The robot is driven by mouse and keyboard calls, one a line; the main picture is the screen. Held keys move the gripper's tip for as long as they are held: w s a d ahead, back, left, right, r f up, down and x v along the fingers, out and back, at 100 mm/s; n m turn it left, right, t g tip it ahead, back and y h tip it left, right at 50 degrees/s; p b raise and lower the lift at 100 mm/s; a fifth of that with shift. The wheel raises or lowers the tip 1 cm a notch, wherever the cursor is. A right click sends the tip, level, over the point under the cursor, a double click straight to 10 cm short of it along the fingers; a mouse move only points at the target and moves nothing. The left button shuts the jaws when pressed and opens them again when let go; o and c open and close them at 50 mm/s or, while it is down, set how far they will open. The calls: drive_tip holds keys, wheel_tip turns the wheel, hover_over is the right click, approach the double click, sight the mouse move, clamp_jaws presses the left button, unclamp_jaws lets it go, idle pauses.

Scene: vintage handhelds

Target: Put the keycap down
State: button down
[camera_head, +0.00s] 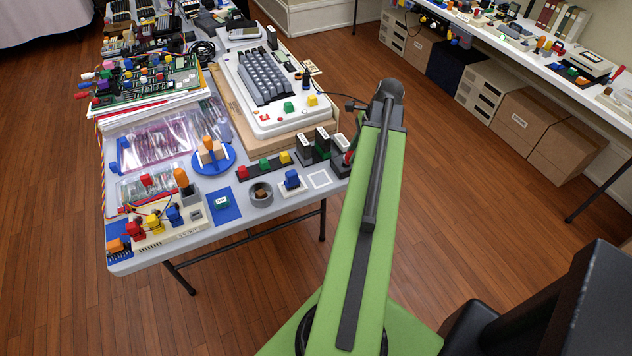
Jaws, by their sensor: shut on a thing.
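My green arm reaches up and away over the table's right edge to a dark joint. My gripper cannot be made out; the arm may hide it, so what it holds is not visible. Several keycap-like pieces lie on the table (262,222). A blue keycap (292,180) sits on a white square. A black strip (262,172) bears red, green and yellow keycaps in a row. A green keycap (288,107) and a yellow one (312,100) are on the white keyboard computer (277,122). Which keycap is meant is unclear.
An empty white-outlined square (319,180) is at the table's right edge. Beside it are dark upright pieces (305,147), partly behind my arm. A round grey holder (261,193) and a blue disc (228,158) stand nearby. Boxes (527,122) line the far right.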

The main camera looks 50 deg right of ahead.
drive_tip(key=w+a+f+b, duration=0.1)
drive_tip(key=w+f+b, duration=0.1)
drive_tip(key=w+a+f+b, duration=0.2)
drive_tip(key=w, duration=0.1)
drive_tip(key=w+a+f+b, duration=0.2)
drive_tip(key=shift+w+a+f+b, duration=0.2)
drive_tip(key=shift+w+f+b, duration=0.15)
drive_tip(key=shift+b, duration=0.05)
drive_tip(key=shift+w+a, duration=0.15)
drive_tip(key=shift+w, duration=0.15)
wheel_tip(320, 180, down, 4)
drive_tip(key=b, duration=0.4)
drive_tip(key=shift+f, duration=0.15)
drive_tip(key=shift+r, duration=0.2)
drive_tip(key=shift+f, duration=0.15)
drive_tip(key=c, duration=1.1)
unclamp_jaws()
